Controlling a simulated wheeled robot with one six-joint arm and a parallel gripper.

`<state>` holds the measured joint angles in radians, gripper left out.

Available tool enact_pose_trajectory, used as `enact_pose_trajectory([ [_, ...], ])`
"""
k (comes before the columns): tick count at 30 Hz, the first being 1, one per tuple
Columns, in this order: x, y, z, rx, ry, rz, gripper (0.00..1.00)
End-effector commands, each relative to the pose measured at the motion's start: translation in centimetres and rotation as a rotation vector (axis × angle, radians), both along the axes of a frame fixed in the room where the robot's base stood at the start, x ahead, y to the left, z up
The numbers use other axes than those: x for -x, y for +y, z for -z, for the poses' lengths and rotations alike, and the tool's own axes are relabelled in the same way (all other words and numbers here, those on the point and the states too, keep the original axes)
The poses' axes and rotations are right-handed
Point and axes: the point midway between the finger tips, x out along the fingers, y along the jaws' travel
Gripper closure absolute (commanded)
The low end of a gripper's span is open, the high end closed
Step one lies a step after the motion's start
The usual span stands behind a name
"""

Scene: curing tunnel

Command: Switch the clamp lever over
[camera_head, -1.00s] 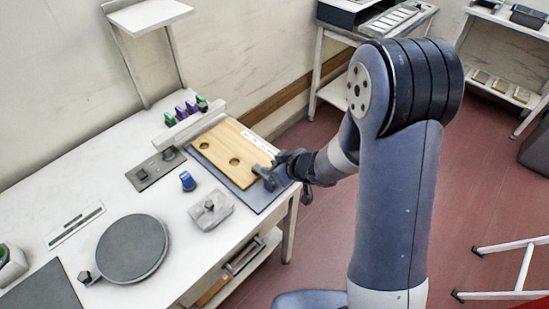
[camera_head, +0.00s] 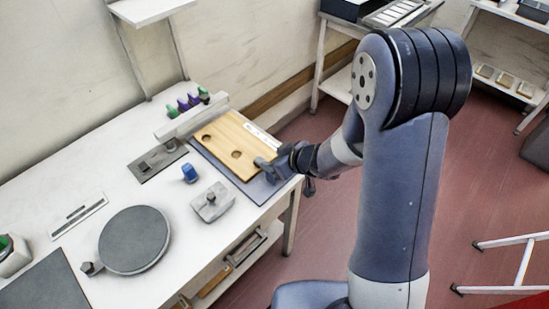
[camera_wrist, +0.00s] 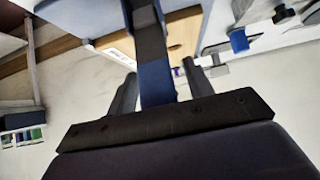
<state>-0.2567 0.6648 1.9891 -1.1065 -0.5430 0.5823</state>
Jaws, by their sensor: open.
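My gripper (camera_head: 268,166) is at the right end of a wooden board with round holes (camera_head: 222,137), over the blue-grey mat (camera_head: 266,191) at the table's right corner. In the wrist view my gripper (camera_wrist: 160,85) has its two grey fingers apart. A dark bar with a blue end (camera_wrist: 156,82), which looks like the clamp lever, stands in the gap between them. I cannot tell whether either finger touches it. In the head view the gripper hides this bar. The board also shows behind the bar in the wrist view (camera_wrist: 182,30).
A blue knob (camera_head: 189,173), a grey block (camera_head: 211,202) and a round dark disc (camera_head: 134,240) are on the table left of the board. A pale rail (camera_head: 190,122) with coloured pieces behind it borders the board. Open floor lies right of the table.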

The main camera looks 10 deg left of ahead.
Motion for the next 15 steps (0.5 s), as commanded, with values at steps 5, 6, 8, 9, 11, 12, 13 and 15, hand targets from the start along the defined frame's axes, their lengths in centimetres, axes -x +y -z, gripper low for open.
enact_pose_trajectory([
  [5,1.0,-1.5,-1.7,0.000,-0.002,0.004,0.51],
  [6,1.4,-2.0,-2.3,0.000,-0.003,0.004,0.51],
  [8,1.9,-2.7,-3.1,0.000,-0.003,0.004,0.51],
  [9,2.3,-3.1,-3.6,0.000,-0.003,0.004,0.51],
  [11,2.9,-3.8,-4.4,0.000,-0.003,0.004,0.51],
  [12,3.2,-4.3,-4.9,-0.001,-0.004,0.004,0.51],
  [13,3.4,-4.6,-5.2,0.001,-0.003,0.003,0.51],
  [15,3.9,-5.2,-5.9,0.000,-0.002,0.004,0.51],
])
